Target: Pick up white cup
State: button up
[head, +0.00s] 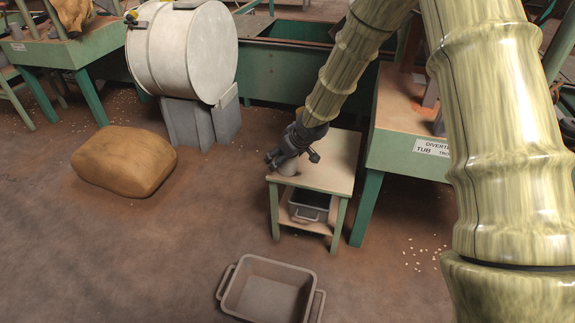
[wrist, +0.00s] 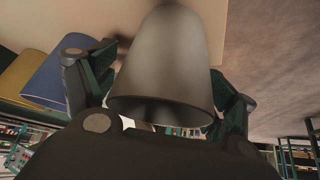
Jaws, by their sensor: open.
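The white cup (head: 288,167) looks greyish and stands on a small wooden-topped table (head: 335,160) with green legs, near its left edge in the head view. My gripper (head: 291,155) is at the cup and hides part of it. In the wrist view the cup (wrist: 168,65) fills the middle, between the two spread fingers of my gripper (wrist: 160,95). The fingers are open, one on each side of the cup. I cannot tell whether either finger touches it.
A dark tub (head: 309,204) sits on the table's lower shelf. A grey handled tub (head: 268,289) lies on the floor in front. A brown sack (head: 124,160), a white drum (head: 182,52) and a green bench (head: 408,152) stand around. Floor between sack and table is clear.

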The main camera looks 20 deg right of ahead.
jog(key=shift+r, duration=0.1)
jog(key=c, duration=0.9)
jog(key=shift+o, duration=0.2)
